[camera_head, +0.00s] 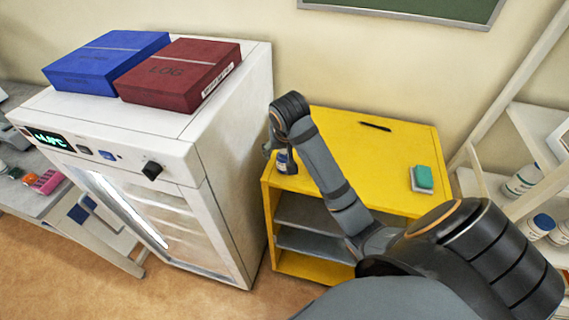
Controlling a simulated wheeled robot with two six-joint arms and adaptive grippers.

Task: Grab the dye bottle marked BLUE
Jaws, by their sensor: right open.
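My right gripper (276,150) points down at this bottle and is open. Its fingers are at the bottle's upper part and partly hide it; I cannot tell whether they touch it. My left gripper is not in view.
A black pen (375,126) and a green-and-white sponge (421,179) lie on the yellow top. A white refrigerator (225,140) carrying blue (105,62) and red (180,74) boxes stands close left. Shelves with white bottles (522,180) stand right.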

